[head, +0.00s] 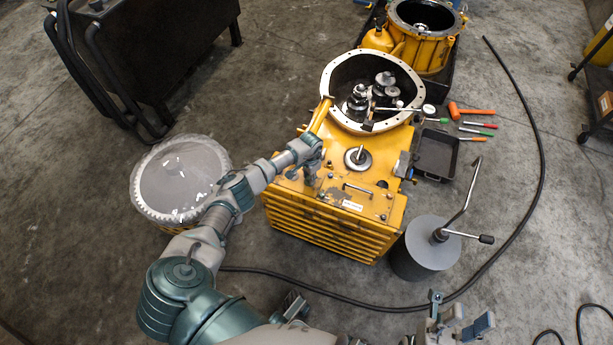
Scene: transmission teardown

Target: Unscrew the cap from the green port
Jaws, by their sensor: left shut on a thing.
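The yellow transmission housing (335,215) stands upright in the middle of the head view. My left gripper (311,180) points down at the left part of its top plate. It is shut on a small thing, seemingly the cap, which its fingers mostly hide. I cannot make out the green port or whether the cap is still in contact with it. My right gripper (460,318) is at the bottom right edge, far from the housing, with its fingers apart and nothing visible between them.
An open round bell (405,70) with gears inside adjoins the housing's back. A grey drum with a crank (425,255) stands front right. A black tray (436,153) and several hand tools lie right. A covered round tub (180,180) stands left. A black hose crosses the floor.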

